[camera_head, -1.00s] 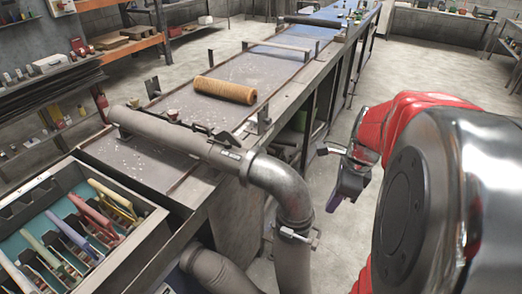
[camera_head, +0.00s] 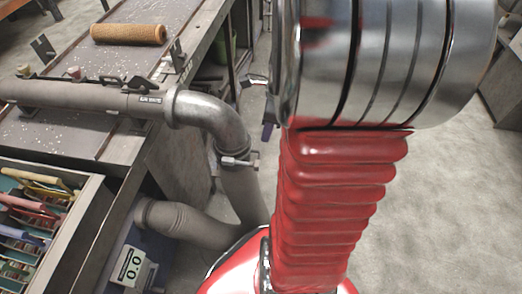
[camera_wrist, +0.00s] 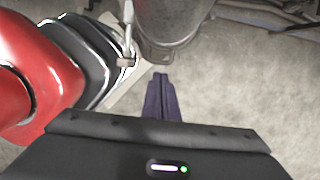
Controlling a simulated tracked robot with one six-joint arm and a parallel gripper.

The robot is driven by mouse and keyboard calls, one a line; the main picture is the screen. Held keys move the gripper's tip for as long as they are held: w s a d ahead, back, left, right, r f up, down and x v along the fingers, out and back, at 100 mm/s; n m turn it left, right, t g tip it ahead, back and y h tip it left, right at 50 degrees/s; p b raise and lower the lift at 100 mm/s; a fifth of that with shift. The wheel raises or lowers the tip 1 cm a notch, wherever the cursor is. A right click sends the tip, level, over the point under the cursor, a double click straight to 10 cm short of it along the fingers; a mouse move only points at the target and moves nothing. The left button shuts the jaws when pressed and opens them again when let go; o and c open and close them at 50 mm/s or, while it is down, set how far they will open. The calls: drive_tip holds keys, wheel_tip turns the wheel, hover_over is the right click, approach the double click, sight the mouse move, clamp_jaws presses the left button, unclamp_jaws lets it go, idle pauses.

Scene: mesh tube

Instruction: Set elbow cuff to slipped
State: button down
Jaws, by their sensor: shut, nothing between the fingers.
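The elbow cuff (camera_head: 238,161) is a metal band with a small lever, around the grey pipe just below its bend in the head view. In the wrist view, the pipe's lower end with a band (camera_wrist: 158,52) is at the top, and a thin lever with a tan tip (camera_wrist: 127,62) stands left of it. My gripper (camera_wrist: 161,78) is shut and empty, its dark purple fingers together just below the band in the picture. I cannot tell whether they touch it. In the head view my arm hides most of the gripper; a dark finger part shows right of the elbow.
The grey pipe (camera_head: 70,95) runs along the bench edge and bends down at the elbow (camera_head: 215,115). A tan roll (camera_head: 128,34) lies on the bench. A tray (camera_head: 75,225) of coloured-handled tools is at left, a small display box (camera_head: 131,266) below.

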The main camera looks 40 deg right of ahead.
sight(260, 157)
drive_tip(key=f, duration=0.6)
drive_tip(key=w+a+f, duration=0.1)
drive_tip(key=f, duration=0.2)
drive_tip(key=shift+w+f, duration=0.1)
drive_tip(key=shift+f, duration=0.1)
wheel_tip(260, 157, down, 2)
drive_tip(key=shift+f, duration=0.25)
idle(0.4)
wheel_tip(260, 157, up, 14)
drive_tip(key=s+d, duration=0.1)
drive_tip(key=s, duration=0.1)
drive_tip(key=shift+d+f, duration=0.15)
drive_tip(key=shift+d, duration=0.05)
idle(0.4)
idle(0.5)
